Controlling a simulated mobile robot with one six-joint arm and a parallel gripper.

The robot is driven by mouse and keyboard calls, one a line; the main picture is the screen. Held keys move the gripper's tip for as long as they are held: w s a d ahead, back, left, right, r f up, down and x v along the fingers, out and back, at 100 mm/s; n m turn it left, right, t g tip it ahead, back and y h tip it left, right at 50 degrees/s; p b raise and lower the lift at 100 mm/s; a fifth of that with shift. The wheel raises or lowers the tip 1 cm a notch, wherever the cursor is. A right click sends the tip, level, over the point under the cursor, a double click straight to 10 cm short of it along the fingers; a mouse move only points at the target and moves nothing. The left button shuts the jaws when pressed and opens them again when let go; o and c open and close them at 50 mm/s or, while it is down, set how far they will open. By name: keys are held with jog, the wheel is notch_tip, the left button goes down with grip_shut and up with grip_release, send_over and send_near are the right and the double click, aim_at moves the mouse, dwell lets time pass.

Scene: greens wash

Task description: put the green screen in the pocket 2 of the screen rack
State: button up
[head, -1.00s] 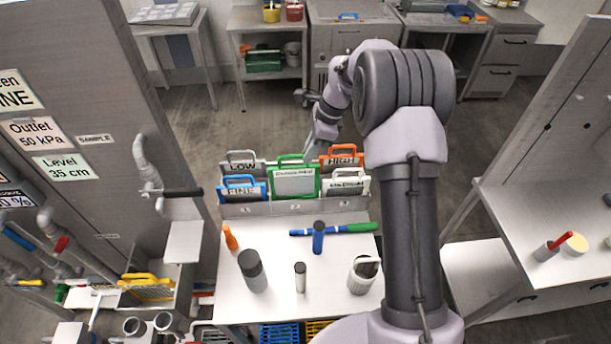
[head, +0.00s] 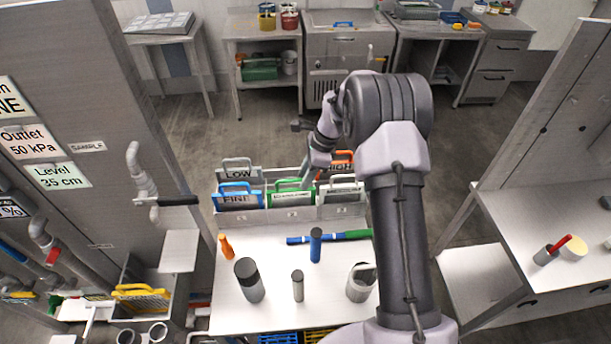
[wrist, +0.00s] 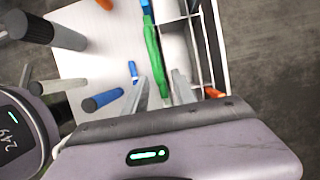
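The green screen (head: 291,196) stands upright in the front middle pocket of the screen rack (head: 292,216), between the blue FINE screen (head: 238,198) and a pale-handled screen (head: 342,192). Only its upper part shows above the front wall. The small pocket labels are too blurred to read. My gripper (head: 305,178) is at the top of the green screen. In the wrist view its two fingers (wrist: 166,88) stand apart on either side of the green edge (wrist: 153,50), with a visible gap.
Grey LOW (head: 238,173) and orange HIGH (head: 340,160) screens stand in the back row.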

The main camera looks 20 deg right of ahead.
jog(key=shift+r, duration=0.15)
jog(key=p+v, duration=0.2)
jog(key=v, duration=1)
jog(key=s+a+r+n+t+h, duration=0.1)
jog(key=s+a+r+n, duration=0.25)
jog(key=r, duration=0.25)
jog(key=s+a+r+n, duration=0.2)
jog(key=s+r, duration=0.2)
jog(key=r, duration=0.2)
jog(key=s+a+r+n+t, duration=0.1)
jog(key=s+a+r+n, duration=0.15)
jog(key=s, duration=0.35)
jog(key=s+a+r+n+t, duration=0.1)
jog(key=s+a+r+n, duration=0.15)
jog(key=s, duration=0.35)
jog(key=s+a+f+n+t, duration=0.1)
jog(key=s+n, duration=0.4)
jog(key=s, duration=0.8)
jog(key=shift+a+f+t+h, duration=0.35)
jog(key=shift+f+t+h, duration=0.05)
jog(key=shift+t, duration=0.1)
